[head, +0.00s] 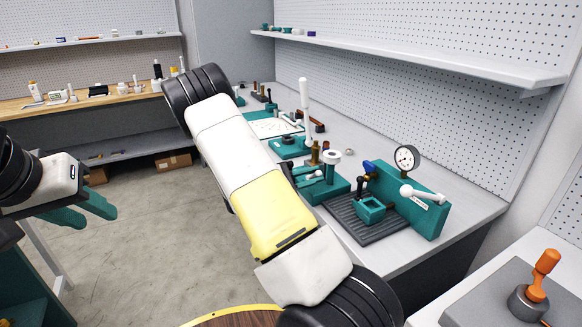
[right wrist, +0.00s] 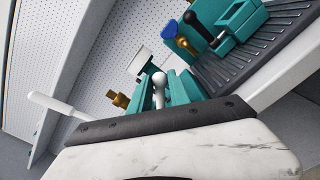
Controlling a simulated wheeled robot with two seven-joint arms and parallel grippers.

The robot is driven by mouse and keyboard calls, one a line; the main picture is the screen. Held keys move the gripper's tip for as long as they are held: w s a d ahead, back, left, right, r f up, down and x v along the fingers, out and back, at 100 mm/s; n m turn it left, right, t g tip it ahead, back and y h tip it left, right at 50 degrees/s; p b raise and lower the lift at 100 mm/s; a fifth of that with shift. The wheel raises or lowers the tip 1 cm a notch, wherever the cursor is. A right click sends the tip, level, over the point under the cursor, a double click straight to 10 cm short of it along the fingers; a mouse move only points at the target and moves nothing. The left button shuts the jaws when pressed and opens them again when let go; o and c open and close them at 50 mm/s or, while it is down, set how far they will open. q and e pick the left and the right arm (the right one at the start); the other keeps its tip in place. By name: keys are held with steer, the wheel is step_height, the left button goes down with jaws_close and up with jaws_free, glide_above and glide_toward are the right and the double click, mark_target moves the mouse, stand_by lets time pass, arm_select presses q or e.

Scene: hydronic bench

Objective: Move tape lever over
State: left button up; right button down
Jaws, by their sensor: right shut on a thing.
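The tape station is a teal block (head: 335,188) on the bench with a white roll (head: 331,157) on a post. The tape lever has a pale round knob (right wrist: 161,79). My right gripper (right wrist: 166,88) is shut on this lever, with the knob between its teal fingers. The lever's lower part is hidden by the hand. In the head view my right arm hides most of that hand. My left gripper (head: 100,214) hangs over the floor at the left, open and empty, away from the bench.
Right of the tape station stand a ribbed dark tray (head: 372,232) and a teal gauge block (head: 432,213) with a white-knobbed handle. A tall white lever (head: 305,108) and brass fittings stand behind. An orange-handled device (head: 540,275) is at lower right. A shelf (head: 420,57) overhangs the bench.

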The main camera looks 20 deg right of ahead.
steer(key=shift+s+f, duration=0.25)
steer(key=shift+s, duration=0.05)
steer(key=shift+f, duration=0.1)
steer(key=c, duration=2.1)
jaws_free()
steer(key=shift+s+f, duration=0.25)
steer(key=shift+f, duration=0.2)
steer(key=shift+s+f, duration=0.2)
steer(key=shift+f, duration=0.25)
steer(key=shift+c, duration=0.2)
steer(key=o, duration=1.1)
steer(key=shift+c, duration=0.2)
